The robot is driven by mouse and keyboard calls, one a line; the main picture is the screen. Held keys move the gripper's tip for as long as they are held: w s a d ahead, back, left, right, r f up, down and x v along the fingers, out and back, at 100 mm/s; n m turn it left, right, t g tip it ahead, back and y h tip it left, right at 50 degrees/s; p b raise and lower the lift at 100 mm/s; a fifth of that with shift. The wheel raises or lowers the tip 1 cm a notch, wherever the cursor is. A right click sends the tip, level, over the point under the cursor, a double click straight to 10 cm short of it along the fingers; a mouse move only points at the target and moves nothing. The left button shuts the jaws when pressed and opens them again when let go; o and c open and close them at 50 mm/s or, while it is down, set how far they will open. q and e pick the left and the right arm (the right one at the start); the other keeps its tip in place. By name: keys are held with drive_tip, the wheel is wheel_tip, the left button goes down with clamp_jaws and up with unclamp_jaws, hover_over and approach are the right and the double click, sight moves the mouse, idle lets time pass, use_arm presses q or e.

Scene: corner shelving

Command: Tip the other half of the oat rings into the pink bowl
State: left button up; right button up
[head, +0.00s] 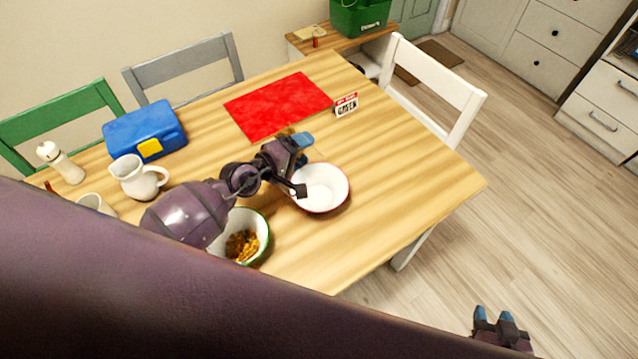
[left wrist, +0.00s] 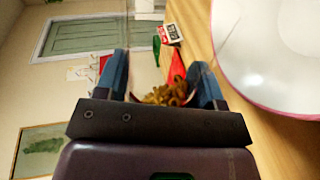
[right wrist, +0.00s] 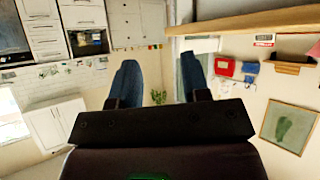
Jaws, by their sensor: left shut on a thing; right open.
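The pink bowl (head: 322,188), white inside with a reddish-pink rim, stands upright on the table; its visible inside looks empty. It also shows at the right of the left wrist view (left wrist: 275,45). My left gripper (head: 299,148) is just above and behind this bowl. It is shut on a see-through container, seen only as faint outlines, with brown-gold oat rings (left wrist: 168,95) between the fingers. I cannot tell its exact tilt. More brown-gold pieces lie in a green-rimmed bowl (head: 263,232), partly hidden by my left arm. My right gripper (head: 500,322) is open and empty, off the table's right side.
On the wooden table (head: 400,190) are a red mat (head: 278,104), a small sign (head: 346,105), a blue box (head: 143,128), a white jug (head: 132,178) and a shaker (head: 62,164). Chairs stand along the far edges. The table's right part is clear.

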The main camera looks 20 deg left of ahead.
use_arm(q)
drive_tip(key=shift+r, duration=0.15)
use_arm(e)
drive_tip(key=shift+w+a+r, duration=0.1)
drive_tip(key=shift+w+r, duration=0.4)
drive_tip(key=shift+r, duration=0.05)
use_arm(q)
drive_tip(key=shift+p, duration=0.3)
drive_tip(key=shift+d+r+m, duration=0.1)
drive_tip(key=shift+m, duration=0.2)
use_arm(e)
drive_tip(key=shift+s+f, duration=0.1)
drive_tip(key=shift+s, duration=0.4)
drive_tip(key=shift+w, duration=0.1)
use_arm(q)
drive_tip(key=shift+d+r+p, duration=0.1)
drive_tip(key=shift+r+p, duration=0.05)
drive_tip(key=shift+p, duration=0.3)
use_arm(e)
drive_tip(key=shift+w+r, duration=0.5)
drive_tip(key=shift+r, duration=0.25)
use_arm(q)
drive_tip(key=shift+s+m, duration=0.1)
drive_tip(key=shift+m, duration=0.2)
use_arm(e)
drive_tip(key=shift+s, duration=0.15)
